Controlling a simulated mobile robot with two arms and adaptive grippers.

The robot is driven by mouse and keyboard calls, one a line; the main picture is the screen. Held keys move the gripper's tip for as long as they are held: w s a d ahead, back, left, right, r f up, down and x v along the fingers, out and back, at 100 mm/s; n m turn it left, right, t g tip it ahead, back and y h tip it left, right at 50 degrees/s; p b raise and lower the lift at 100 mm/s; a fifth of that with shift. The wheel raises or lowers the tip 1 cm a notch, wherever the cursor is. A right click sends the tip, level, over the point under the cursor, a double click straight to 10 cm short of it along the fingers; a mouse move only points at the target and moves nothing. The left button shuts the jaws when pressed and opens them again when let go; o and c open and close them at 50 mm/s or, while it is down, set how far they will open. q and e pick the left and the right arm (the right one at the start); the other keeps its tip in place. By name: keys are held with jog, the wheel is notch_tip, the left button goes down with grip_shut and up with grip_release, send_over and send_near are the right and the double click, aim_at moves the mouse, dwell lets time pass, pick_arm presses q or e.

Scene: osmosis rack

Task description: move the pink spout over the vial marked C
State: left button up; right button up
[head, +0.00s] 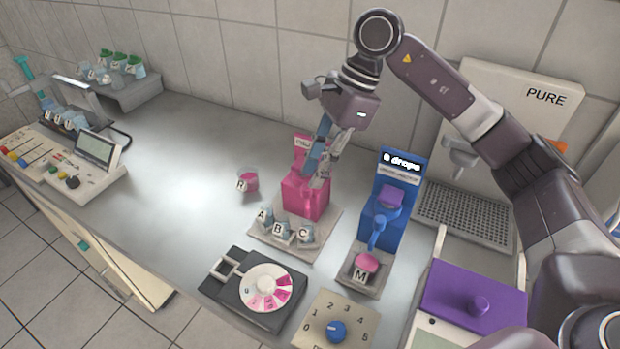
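The pink dispenser (303,197) stands on a grey base (268,238) in the middle of the counter. Its upper part is partly hidden behind my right gripper, and I cannot make out clearly where its spout points. Vials A (265,218), B (282,231) and C (305,233) stand in a row at the front of this base, with C rightmost. My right gripper (318,172) points down at the top of the pink dispenser, its fingers overlapping it in the picture. I cannot tell whether they grip anything. My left gripper is out of view.
The blue dispenser (387,215) with vial M (366,266) stands close on the right. A pink vial R (248,181) stands left of the pink dispenser. A black dial device (240,305), a numbered knob panel (336,328) and a purple-lidded box (470,290) line the front.

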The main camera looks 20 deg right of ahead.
jog(key=v, duration=0.8)
jog(key=shift+d+r, duration=0.2)
jog(key=shift+r, duration=0.1)
jog(key=shift+s+f, duration=0.1)
